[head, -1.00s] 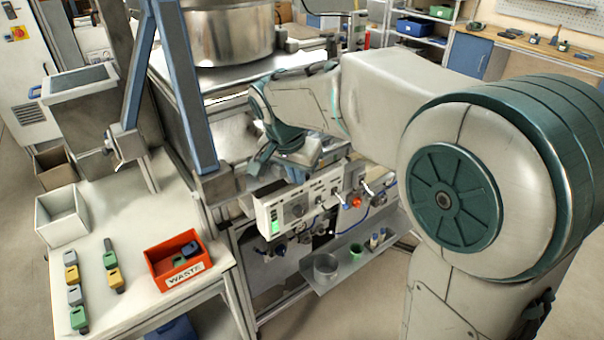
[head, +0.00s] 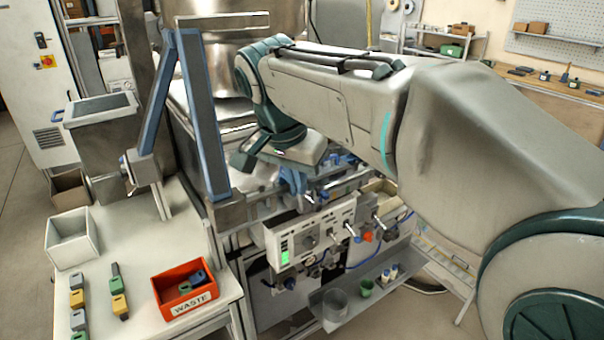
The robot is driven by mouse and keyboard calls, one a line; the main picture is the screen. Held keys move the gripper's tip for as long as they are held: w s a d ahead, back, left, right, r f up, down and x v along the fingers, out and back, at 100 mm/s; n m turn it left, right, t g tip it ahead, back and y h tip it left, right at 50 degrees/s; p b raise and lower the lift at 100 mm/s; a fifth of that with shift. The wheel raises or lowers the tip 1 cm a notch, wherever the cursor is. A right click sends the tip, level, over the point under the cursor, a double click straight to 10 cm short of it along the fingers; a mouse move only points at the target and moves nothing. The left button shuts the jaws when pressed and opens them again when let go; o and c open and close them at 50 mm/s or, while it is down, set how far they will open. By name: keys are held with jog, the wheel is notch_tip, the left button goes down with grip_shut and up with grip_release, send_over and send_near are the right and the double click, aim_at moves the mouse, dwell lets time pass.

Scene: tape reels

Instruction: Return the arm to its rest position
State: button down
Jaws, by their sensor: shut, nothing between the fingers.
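My arm reaches in from the right of the head view, with its pale forearm running left across the picture. The wrist bends down at its dark teal joint. My gripper (head: 304,194) hangs below the wrist, just above and behind the machine's front control panel (head: 312,238). Its blue parts are small and partly lost against the machine behind. The fingers look shut, with nothing seen between them. I cannot tell whether the gripper touches anything.
A red WASTE bin (head: 185,296) holding a few small pieces stands on the white table (head: 143,262), beside several coloured pieces and a white box (head: 72,240). A blue slanted post (head: 203,120) rises left of my wrist. A grey trough (head: 362,290) with small containers runs below the panel.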

jog(key=s+d+f+n+y, duration=0.1)
jog(key=s+d+f+n, duration=0.5)
jog(key=s+d+f, duration=0.8)
jog(key=shift+s+d+f+y, duration=0.25)
jog(key=shift+d+f+y, duration=0.25)
jog(key=shift+d, duration=0.35)
dwell(0.6)
